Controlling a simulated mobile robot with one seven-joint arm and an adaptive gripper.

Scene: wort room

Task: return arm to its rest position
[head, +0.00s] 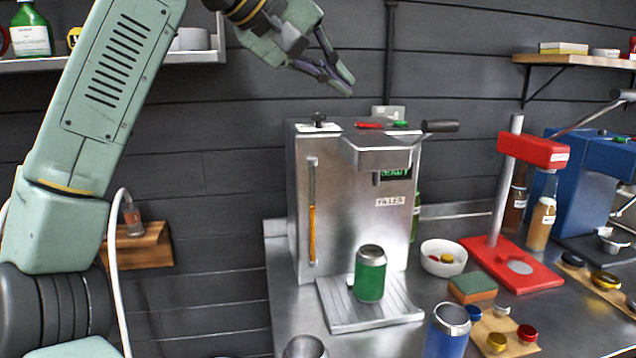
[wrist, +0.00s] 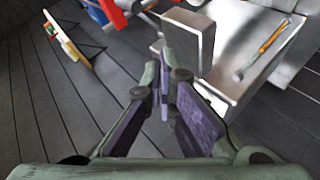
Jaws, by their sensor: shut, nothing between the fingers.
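My gripper (head: 338,76) is in the upper middle of the head view, raised above the filler machine (head: 341,222) and apart from it. It is shut with nothing in it. In the wrist view its purple-padded fingers (wrist: 163,95) come together in front of the dark floor and wall boards. My arm comes up from the lower left of the head view and bends over at the top; the bend itself is out of the frame.
A green can (head: 370,276) stands on the filler's drip tray (head: 345,318). A blue can (head: 447,332), a white bowl (head: 443,258), a sponge (head: 472,289) and a red capper (head: 512,262) are on the steel bench. Wall shelves are at left (head: 205,57) and right (head: 560,60). Open air surrounds my gripper.

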